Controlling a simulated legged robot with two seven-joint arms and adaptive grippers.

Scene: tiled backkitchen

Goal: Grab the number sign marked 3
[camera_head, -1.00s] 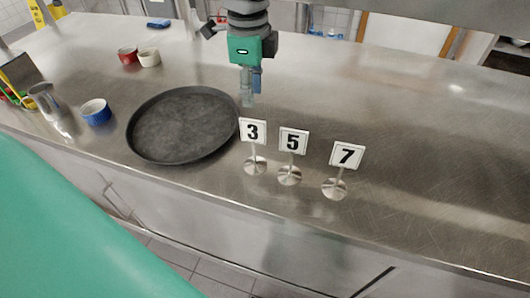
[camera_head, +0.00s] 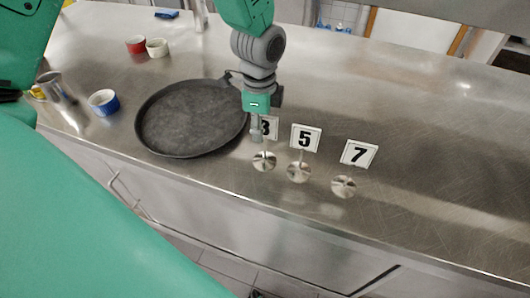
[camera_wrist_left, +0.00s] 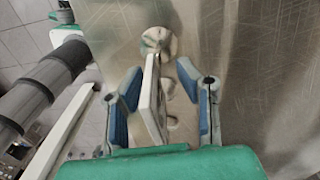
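The number sign marked 3 (camera_head: 271,128) stands upright on its round metal base near the counter's front edge, leftmost of three signs. My left gripper (camera_head: 257,136) is right at its plate from above and hides part of the plate. In the left wrist view the plate of the sign (camera_wrist_left: 151,98) shows nearly edge-on between the two blue-padded fingers (camera_wrist_left: 161,85). The fingers are open, with a clear gap at the right finger; the left one is closer to the plate. My right gripper is not in view.
The sign marked 5 (camera_head: 305,139) and the sign marked 7 (camera_head: 358,154) stand to the right. A dark round tray (camera_head: 190,120) lies left of the sign marked 3. A blue cup (camera_head: 103,103), a red cup (camera_head: 136,45) and a white cup (camera_head: 157,48) stand farther left.

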